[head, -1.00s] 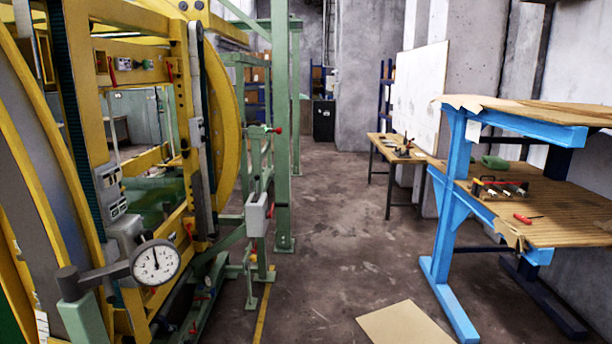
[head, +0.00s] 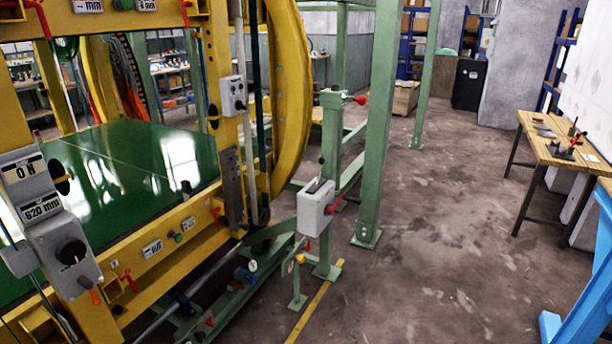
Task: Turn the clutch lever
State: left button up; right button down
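Neither of my grippers shows in the head view. I cannot tell which handle is the clutch lever. The large yellow ring inverter (head: 188,238) fills the left side, with a green bed (head: 125,165) inside its frame. Red handles show on its lower beam, one at the lower left (head: 131,281) and one near the middle (head: 216,213). A red-knobbed lever (head: 358,99) sticks out of a green post right of the ring. A grey control box (head: 316,208) with a small lever on top stands lower on that post.
A green column (head: 376,130) stands right of the machine. The concrete floor (head: 430,230) right of it is open. A wooden table (head: 548,150) stands at the right, and a blue bench frame (head: 590,300) edges in at the lower right. A yellow floor line (head: 312,303) runs beside the machine.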

aim_at(323, 159)
jog(key=i+l, duration=0.15)
jog(key=l, duration=0.15)
jog(key=i+l+u, duration=0.15)
jog(key=l, duration=0.15)
jog(key=i+l+u, duration=0.2)
jog(key=u, duration=0.25)
jog(key=i+l+u, duration=0.15)
jog(key=u, duration=0.3)
jog(key=i+l+u, duration=0.1)
jog(key=l+u, duration=0.35)
jog(key=j, duration=0.05)
